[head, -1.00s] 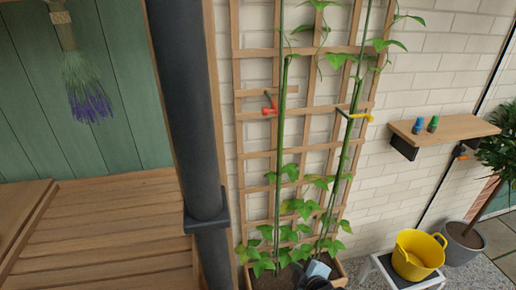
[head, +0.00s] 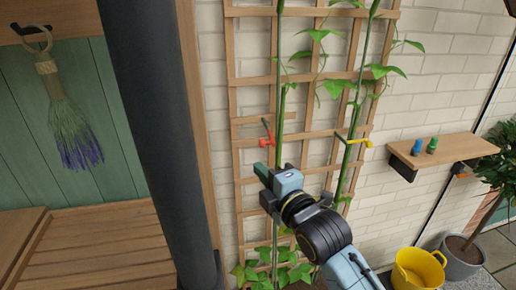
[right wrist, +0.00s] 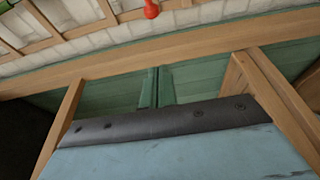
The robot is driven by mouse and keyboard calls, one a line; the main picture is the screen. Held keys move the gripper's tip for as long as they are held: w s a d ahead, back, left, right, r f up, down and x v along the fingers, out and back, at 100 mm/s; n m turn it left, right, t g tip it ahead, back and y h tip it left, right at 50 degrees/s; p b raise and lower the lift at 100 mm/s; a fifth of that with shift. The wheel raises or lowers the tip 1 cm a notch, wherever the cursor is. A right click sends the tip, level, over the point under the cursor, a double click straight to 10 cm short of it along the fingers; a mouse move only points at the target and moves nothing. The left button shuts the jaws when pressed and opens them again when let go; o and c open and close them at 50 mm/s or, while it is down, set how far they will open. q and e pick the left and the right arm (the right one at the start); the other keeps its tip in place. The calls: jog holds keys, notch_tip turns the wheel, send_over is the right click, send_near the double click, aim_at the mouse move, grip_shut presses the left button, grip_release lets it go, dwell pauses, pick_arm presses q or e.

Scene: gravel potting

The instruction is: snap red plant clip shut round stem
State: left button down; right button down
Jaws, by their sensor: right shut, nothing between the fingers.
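The red plant clip (head: 268,137) is at the left stem (head: 279,105), in front of the trellis. A short dark arm slants up and left from its red part. I cannot tell whether the clip closes round the stem. A bit of the red clip shows at the top edge of the right wrist view (right wrist: 151,8). My right gripper (head: 262,180) is just below the clip in the head view, apart from it, shut and empty. My left gripper is not in view.
A yellow clip (head: 355,141) sits at the right stem (head: 355,120). The wooden trellis (head: 305,133) stands against the brick wall. A dark post (head: 160,130) rises to the left. At right are a shelf (head: 440,150) and a yellow bucket (head: 418,270).

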jog(key=shift+w, duration=0.1)
jog(key=p+x, duration=0.2)
jog(key=x, duration=0.8)
jog(key=d, duration=0.2)
jog(key=d+p, duration=0.1)
jog(key=d, duration=0.1)
jog(key=shift+w, duration=0.25)
jog(key=shift+d, duration=0.1)
jog(key=shift+s+d+n+y+b, duration=0.1)
jog(key=shift+d+n+y+b, duration=0.25)
jog(key=shift+b, duration=0.3)
jog(key=shift+g+y, duration=0.25)
jog(key=shift+g, duration=0.05)
